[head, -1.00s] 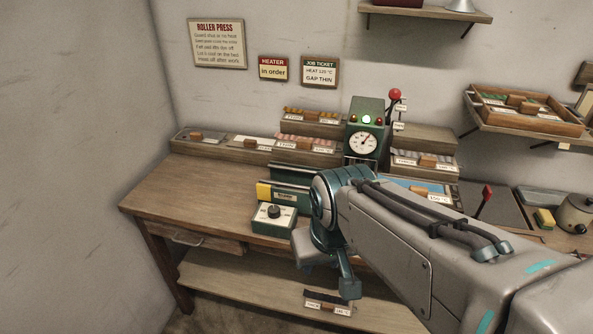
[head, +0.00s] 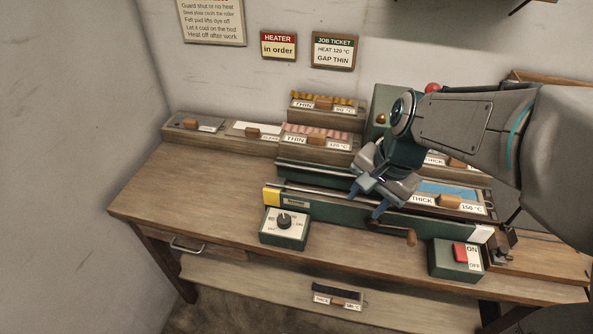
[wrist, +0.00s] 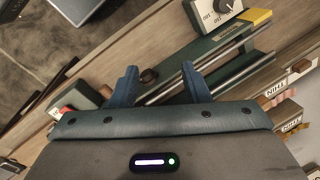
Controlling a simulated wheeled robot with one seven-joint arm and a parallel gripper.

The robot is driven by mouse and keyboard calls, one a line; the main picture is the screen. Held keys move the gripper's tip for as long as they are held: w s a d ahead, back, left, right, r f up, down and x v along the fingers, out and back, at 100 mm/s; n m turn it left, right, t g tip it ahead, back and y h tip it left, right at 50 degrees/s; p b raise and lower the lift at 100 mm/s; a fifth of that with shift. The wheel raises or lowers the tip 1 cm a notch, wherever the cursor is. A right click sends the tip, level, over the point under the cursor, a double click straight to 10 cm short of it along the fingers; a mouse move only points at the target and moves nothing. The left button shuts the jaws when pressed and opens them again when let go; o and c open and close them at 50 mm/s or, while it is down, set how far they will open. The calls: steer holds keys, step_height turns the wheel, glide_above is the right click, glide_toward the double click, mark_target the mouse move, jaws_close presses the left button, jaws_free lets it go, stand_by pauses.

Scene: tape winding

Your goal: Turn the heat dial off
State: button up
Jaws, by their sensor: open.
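The heat dial is a black knob (head: 284,221) on a white scale plate, on a green box at the bench's front edge, left of centre in the head view. Its pointer direction is too small to read surely.
The green press (head: 340,203) with steel rails fills the bench's front middle. A crank handle (head: 411,237) and a red ON/OFF switch (head: 460,252) stand to the right. Labelled trays (head: 318,143) line the back. The bench top (head: 200,190) left of the dial is clear.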

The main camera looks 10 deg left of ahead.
mark_target(284, 218)
steer(key=w+a+f+m+g+y+p, duration=0.1)
steer(key=w+a+f+m, duration=0.1)
steer(key=w+a+m, duration=0.3)
steer(key=w+a+f+m+g+y+p, duration=0.1)
steer(key=w+a+f+m+g, duration=0.15)
steer(key=a, duration=0.45)
steer(key=shift+t, duration=0.45)
steer(key=x, duration=1.3)
steer(key=shift+a+r, duration=0.2)
steer(key=shift+a, duration=0.15)
steer(key=c, duration=0.7)
